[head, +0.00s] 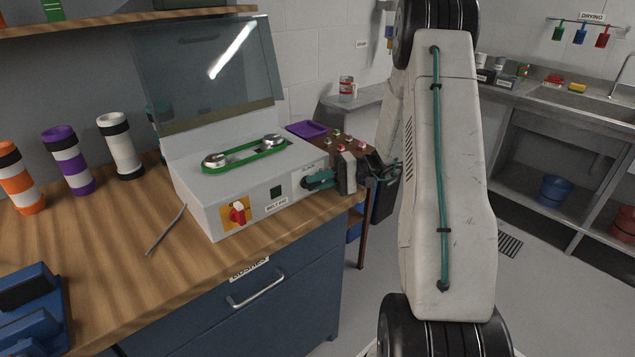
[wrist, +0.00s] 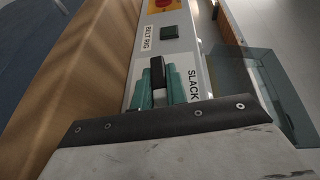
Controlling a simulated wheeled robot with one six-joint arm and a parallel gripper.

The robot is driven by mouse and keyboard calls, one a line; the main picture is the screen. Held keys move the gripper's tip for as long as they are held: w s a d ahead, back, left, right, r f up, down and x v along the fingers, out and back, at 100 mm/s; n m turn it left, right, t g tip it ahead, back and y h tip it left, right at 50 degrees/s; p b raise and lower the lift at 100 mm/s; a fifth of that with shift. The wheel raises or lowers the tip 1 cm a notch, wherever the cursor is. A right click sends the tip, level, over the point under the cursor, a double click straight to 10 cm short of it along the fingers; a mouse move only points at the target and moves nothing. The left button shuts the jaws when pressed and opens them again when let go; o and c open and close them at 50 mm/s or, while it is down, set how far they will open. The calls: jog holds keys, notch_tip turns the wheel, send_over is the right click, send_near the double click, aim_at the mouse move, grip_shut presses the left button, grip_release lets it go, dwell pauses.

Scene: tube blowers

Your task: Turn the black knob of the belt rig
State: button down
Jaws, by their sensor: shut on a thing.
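The belt rig (head: 205,185) is a pale grey box on the wooden bench, with a green belt (head: 245,154) around two metal pulleys on top. Its black knob (wrist: 157,72) shows in the wrist view on the front panel, beside the SLACK label (wrist: 193,83). My gripper (head: 318,180) is at the right end of that panel in the head view. Its teal fingers (wrist: 159,86) stand on both sides of the knob, shut on it. In the head view the fingers hide the knob. I cannot tell how far the knob is turned.
A red knob (head: 238,213) on a yellow plate and a dark square (head: 277,191) are on the same panel. A clear lid (head: 205,75) stands raised above the rig. A thin grey rod (head: 165,231) lies on the bench. Striped tubes (head: 69,160) stand at left.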

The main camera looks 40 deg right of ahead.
jog(key=c, duration=1.4)
grip_release()
jog(key=shift+v, duration=3.85)
